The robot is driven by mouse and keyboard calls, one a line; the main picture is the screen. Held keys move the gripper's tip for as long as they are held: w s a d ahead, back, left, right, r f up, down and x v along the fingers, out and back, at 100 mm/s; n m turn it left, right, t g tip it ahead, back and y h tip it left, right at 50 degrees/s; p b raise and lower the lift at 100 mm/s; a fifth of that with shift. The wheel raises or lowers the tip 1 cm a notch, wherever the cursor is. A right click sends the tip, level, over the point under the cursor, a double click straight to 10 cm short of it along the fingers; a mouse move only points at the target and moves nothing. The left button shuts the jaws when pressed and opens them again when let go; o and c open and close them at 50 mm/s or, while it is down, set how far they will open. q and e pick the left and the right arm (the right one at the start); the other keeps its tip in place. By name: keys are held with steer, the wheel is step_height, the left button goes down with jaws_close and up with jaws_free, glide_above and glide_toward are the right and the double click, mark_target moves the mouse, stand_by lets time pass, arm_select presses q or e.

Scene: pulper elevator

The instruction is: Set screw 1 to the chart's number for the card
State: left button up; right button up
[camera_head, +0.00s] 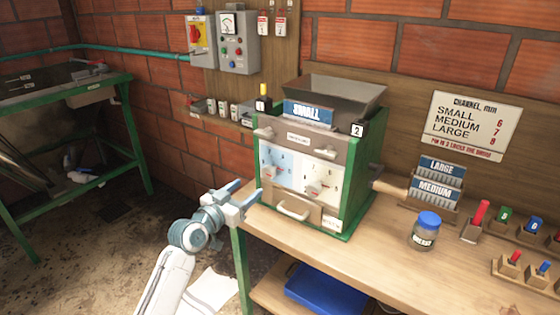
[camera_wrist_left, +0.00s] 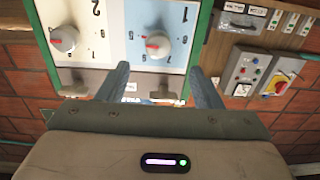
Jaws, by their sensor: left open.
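A blue card reading SMALL (camera_head: 308,113) stands on the front of the machine (camera_head: 300,147). The chart (camera_head: 472,126) on the wall lists SMALL 6, MEDIUM 7 and a LARGE row; its bottom line is hard to read. The machine's face has a left knob on a pale blue panel (camera_head: 272,172) and a right knob (camera_head: 318,187) on a white panel. In the left wrist view, upside down, the blue-panel knob (camera_wrist_left: 155,46) has a red mark and the other knob (camera_wrist_left: 64,38) sits left. My left gripper (camera_head: 245,192) is open and empty, apart from both knobs, below the blue-panel knob.
A drawer handle (camera_head: 293,210) projects low on the machine. LARGE (camera_head: 442,168) and MEDIUM (camera_head: 435,190) cards stand in a rack at right. A blue-lidded jar (camera_head: 425,232) and small coloured-handled tools (camera_head: 480,215) are on the bench (camera_head: 375,235). Control boxes (camera_head: 238,42) hang behind.

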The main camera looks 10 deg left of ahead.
mark_target(266, 174)
arm_select(q)
steer(key=p+x, duration=0.2)
steer(key=x, duration=0.9)
steer(key=shift+d, duration=0.2)
arm_select(e)
steer(key=shift+s+r, duration=0.45)
steer(key=shift+r, duration=0.15)
steer(key=shift+s+r, duration=0.4)
steer(key=shift+r, duration=0.2)
arm_select(q)
steer(key=shift+c, duration=0.4)
steer(key=c, duration=0.9)
